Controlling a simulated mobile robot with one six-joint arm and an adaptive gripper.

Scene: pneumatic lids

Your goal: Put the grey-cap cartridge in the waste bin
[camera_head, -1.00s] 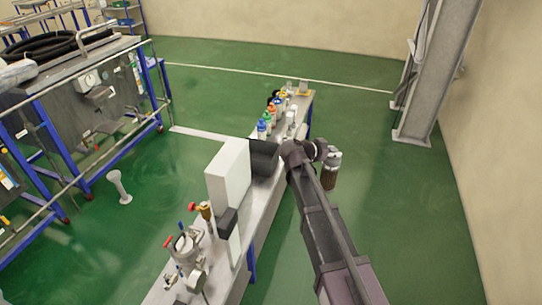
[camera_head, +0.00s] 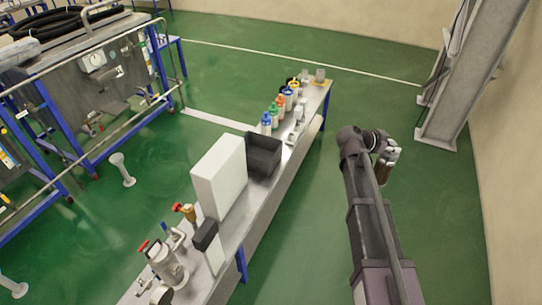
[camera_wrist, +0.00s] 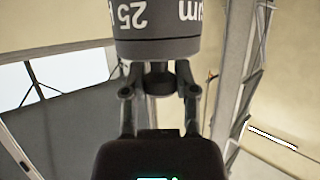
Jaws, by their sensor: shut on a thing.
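My gripper (camera_head: 389,154) is out over the green floor, to the right of the bench. In the wrist view my gripper (camera_wrist: 160,88) is shut on a cylinder (camera_wrist: 158,28) with a dark grey band and white lettering, which I take to be the grey-cap cartridge. In the head view a brown body (camera_head: 384,174) shows just below the gripper; the arm partly hides it. A black open box (camera_head: 263,155) stands on the bench, left of the gripper and apart from it; it may be the waste bin, and its contents cannot be seen.
The narrow steel bench (camera_head: 262,212) carries a white block (camera_head: 217,178) beside the black box, valve fittings (camera_head: 168,266) at the near end and several colour-capped bottles (camera_head: 279,110) farther back. A grey column (camera_head: 470,75) stands at the right. Floor right of the bench is clear.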

